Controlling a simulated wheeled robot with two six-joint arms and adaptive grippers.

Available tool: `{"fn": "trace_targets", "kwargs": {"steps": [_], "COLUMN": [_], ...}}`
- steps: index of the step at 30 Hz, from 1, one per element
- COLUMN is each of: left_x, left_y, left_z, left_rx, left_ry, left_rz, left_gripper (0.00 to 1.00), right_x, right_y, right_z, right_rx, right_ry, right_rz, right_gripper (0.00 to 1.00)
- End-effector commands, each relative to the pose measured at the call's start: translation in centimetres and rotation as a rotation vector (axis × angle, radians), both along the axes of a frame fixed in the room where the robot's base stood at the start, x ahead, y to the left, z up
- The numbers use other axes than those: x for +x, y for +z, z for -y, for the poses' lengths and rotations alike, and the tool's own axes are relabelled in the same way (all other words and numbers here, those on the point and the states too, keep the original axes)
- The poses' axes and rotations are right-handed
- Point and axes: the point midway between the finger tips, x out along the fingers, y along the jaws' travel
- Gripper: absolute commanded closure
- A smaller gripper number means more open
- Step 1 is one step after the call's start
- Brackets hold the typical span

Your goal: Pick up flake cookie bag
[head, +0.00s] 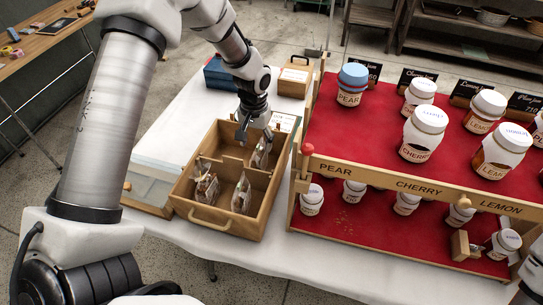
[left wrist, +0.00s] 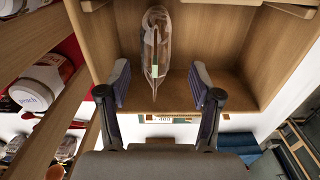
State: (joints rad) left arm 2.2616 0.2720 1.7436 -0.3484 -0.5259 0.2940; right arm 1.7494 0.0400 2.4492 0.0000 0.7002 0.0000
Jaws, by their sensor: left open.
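A wooden crate (head: 218,222) with compartments stands on the white-covered table and holds clear cookie bags. One bag (head: 261,153) is in the far right compartment; others stand in the near left (head: 206,189) and near right (head: 241,193). Their labels are too small to read, so I cannot tell which is the flake one. My left gripper (head: 256,136) is over the far right compartment, pointing down. In the left wrist view the open left gripper (left wrist: 159,88) has a clear bag (left wrist: 155,42) upright ahead, in line with the gap between its fingers.
A red tiered stand (head: 350,235) with several jars is close to the crate's right. A blue box (head: 221,76) and a wooden box (head: 294,78) stand behind. A shallow clear-topped case (head: 147,185) lies to the left. White cloth (head: 180,125) is bare behind that case.

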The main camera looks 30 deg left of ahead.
Motion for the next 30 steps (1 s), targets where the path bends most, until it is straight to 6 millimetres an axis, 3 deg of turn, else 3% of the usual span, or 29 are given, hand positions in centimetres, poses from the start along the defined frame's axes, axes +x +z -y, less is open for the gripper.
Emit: {"fn": "trace_targets", "kwargs": {"steps": [2, 11, 17, 24, 25, 28, 30], "left_x": [0.0, -0.2, -0.2, -0.1, -0.1, -0.1, -0.1], "left_y": [-0.9, -4.2, -7.7, -8.3, -8.3, -8.3, -8.3], "left_z": [0.0, 0.3, 0.5, 0.5, 0.5, 0.5, 0.5], "left_rx": [0.000, 0.000, 0.002, 0.001, 0.001, 0.001, 0.001], "left_ry": [0.000, -0.001, -0.001, 0.000, 0.000, 0.000, 0.000], "left_rz": [0.000, -0.004, -0.002, 0.002, 0.002, 0.002, 0.002], "left_gripper": [0.35, 0.35, 0.35, 0.35, 0.43, 0.76, 0.82], "right_x": [0.0, 0.0, 0.0, 0.0, 0.0, 0.0, 0.0], "right_y": [-0.7, 0.5, 1.3, 1.2, 1.2, 1.2, 1.2], "right_z": [0.0, 0.0, 0.0, 0.0, 0.0, 0.0, 0.0], "right_rx": [0.000, 0.000, 0.000, 0.000, 0.000, 0.000, 0.000], "right_ry": [0.000, 0.000, 0.000, 0.000, 0.000, 0.000, 0.000], "right_rz": [-0.001, -0.001, 0.000, 0.000, -0.001, -0.001, -0.001], "right_gripper": [0.02, 0.02, 0.02, 0.02, 0.02, 0.02, 0.02]}}
